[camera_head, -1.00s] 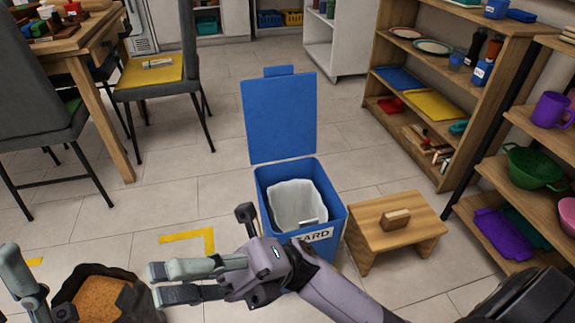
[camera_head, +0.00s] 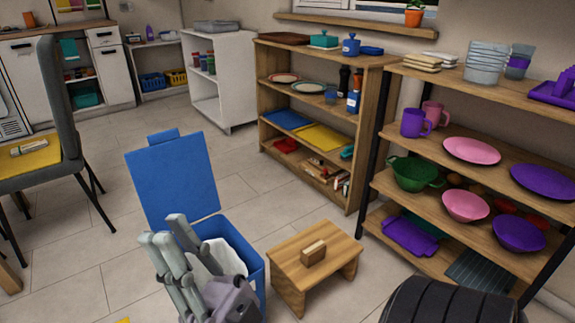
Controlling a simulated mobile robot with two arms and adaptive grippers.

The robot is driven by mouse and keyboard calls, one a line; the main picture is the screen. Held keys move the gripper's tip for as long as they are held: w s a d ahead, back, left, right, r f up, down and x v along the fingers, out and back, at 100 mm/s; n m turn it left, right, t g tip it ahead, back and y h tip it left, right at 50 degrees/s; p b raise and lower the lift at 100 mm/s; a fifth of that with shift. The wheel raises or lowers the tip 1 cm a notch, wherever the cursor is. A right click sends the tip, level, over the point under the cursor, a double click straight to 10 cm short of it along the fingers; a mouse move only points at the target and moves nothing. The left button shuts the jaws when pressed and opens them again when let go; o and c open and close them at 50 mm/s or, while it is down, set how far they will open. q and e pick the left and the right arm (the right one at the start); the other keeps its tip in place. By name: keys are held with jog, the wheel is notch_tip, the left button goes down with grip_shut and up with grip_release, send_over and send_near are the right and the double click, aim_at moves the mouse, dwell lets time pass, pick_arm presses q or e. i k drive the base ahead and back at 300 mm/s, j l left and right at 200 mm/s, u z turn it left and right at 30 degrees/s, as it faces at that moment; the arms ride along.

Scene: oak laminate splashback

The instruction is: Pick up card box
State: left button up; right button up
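A small brown block-like box (camera_head: 313,252), possibly the card box, lies on top of a low wooden stool (camera_head: 285,247). The stool stands just right of the blue bin. My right gripper (camera_head: 163,231) is in front of the bin, left of the stool and apart from the small box. Its fingers point up and to the left and hold nothing I can see. They overlap in this view, so their opening is unclear. My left gripper is out of view.
The blue bin (camera_head: 256,272) has its lid (camera_head: 172,180) raised and a white liner inside, partly hidden by my gripper. Laden wooden shelves (camera_head: 345,200) stand behind and right of the stool. A chair (camera_head: 60,110) is at left. Floor tiles (camera_head: 95,240) between are clear.

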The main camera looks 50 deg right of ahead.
aim_at(311, 254)
jog(key=z, duration=1.8)
